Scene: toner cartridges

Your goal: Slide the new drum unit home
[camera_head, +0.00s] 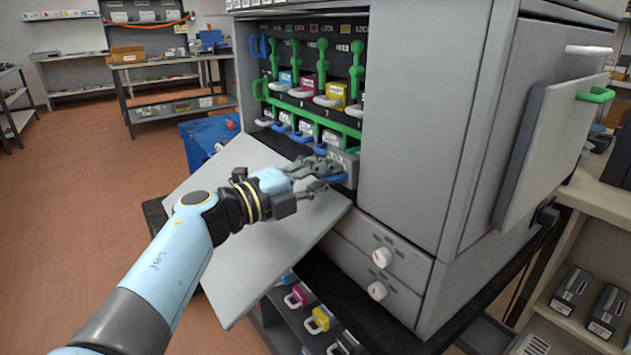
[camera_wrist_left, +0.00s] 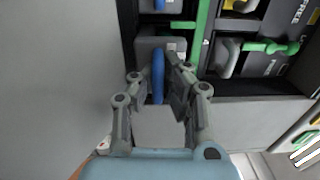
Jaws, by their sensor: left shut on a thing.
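The drum unit (camera_head: 347,160) is a grey block with a blue handle (camera_head: 337,178), at the lower right of the printer's open bay. Its front end shows at the mouth of the bay; the rest is hidden inside. My left gripper (camera_head: 326,173) reaches in from the left and is shut on the blue handle. In the left wrist view, the fingers (camera_wrist_left: 157,82) stand on either side of the upright blue handle (camera_wrist_left: 158,76), with the grey drum face (camera_wrist_left: 147,47) behind. My right gripper is in neither view.
The printer's grey front flap (camera_head: 255,225) hangs open under my left arm. Above the drum are green levers (camera_head: 322,62) and a green bar (camera_head: 310,115) before several toner cartridges (camera_head: 336,92). A side door (camera_head: 550,150) stands open at right. Spare cartridges (camera_head: 320,320) lie on a shelf below.

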